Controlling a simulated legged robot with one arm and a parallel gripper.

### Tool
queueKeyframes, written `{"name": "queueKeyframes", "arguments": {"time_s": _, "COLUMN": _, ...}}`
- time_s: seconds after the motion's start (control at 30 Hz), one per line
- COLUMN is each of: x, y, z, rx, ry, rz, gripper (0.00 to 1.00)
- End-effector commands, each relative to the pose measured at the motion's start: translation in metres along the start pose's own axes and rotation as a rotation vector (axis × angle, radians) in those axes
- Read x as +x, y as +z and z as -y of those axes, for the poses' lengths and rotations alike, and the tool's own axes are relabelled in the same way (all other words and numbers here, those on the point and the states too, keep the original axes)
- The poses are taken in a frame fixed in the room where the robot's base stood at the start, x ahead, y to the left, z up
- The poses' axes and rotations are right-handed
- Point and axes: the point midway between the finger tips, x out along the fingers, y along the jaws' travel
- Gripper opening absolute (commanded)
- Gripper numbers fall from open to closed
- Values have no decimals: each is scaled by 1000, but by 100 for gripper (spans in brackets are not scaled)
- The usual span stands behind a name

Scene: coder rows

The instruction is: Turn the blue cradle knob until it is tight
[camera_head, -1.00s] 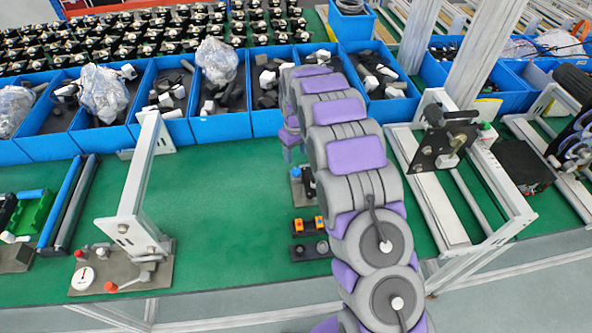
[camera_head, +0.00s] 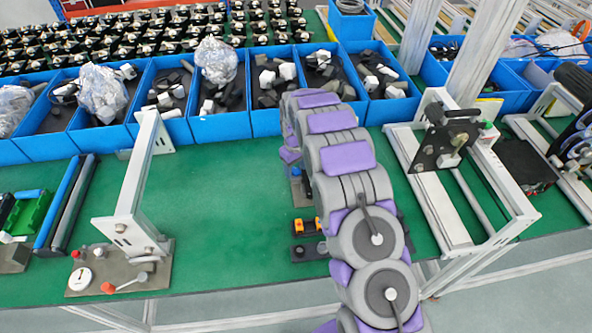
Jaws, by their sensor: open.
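My arm stretches forward over the green bench (camera_head: 230,210) and bends down at its far end. My gripper is hidden behind my own arm links, so its fingers do not show. A small grey fixture (camera_head: 297,188) with a bit of blue (camera_head: 296,171) on it shows just left of my arm, partly covered by it. This blue bit may be the cradle knob, but it is too small and too covered to be sure. I cannot tell whether my gripper touches it.
A dark box with orange buttons (camera_head: 304,226) lies nearer on the bench, beside my arm. A white frame (camera_head: 138,190) stands left, a larger rail frame (camera_head: 445,180) right. Blue bins (camera_head: 220,128) line the back.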

Motion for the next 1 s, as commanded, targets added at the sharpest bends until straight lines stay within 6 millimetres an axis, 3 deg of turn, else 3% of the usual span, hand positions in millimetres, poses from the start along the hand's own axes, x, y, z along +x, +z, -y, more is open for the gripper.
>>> {"name": "queueKeyframes", "arguments": {"time_s": 0.93, "x": 0, "y": 0, "z": -1, "rx": 0, "ry": 1, "rz": -1, "gripper": 57}}
{"name": "queueKeyframes", "arguments": {"time_s": 1.0, "x": 0, "y": 0, "z": 0, "rx": 0, "ry": 0, "rz": -1, "gripper": 51}}
